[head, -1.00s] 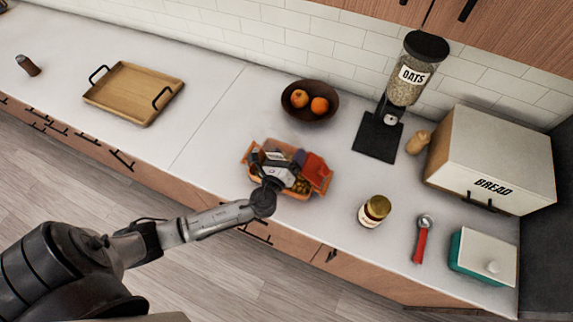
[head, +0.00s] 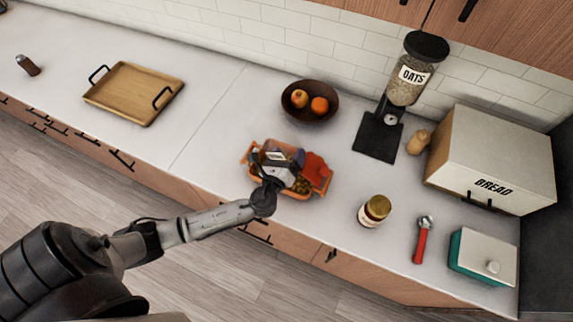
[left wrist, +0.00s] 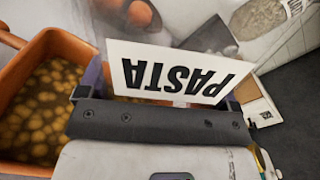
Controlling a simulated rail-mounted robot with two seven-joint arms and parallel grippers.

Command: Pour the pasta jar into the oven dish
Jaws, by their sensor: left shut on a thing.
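The orange oven dish (head: 252,184) sits on the counter near its front edge. In the left wrist view, the dish (left wrist: 18,75) is at the left, with many round yellowish pieces in a brown layer inside. My left gripper (head: 281,166) is over the dish, shut on the pasta jar. The jar's white label (left wrist: 175,73) reads PASTA upside down in the left wrist view. Most of the jar is hidden behind the label and gripper; its exact tilt and any flow are unclear. My right gripper is out of view.
A fruit bowl (head: 309,117) is behind the dish, and an oats dispenser (head: 378,135) is behind right. A small jar (head: 374,211), red-handled tool (head: 421,240), butter dish (head: 482,257) and bread box (head: 490,165) are right. A wooden tray (head: 134,92) is left, with clear counter between.

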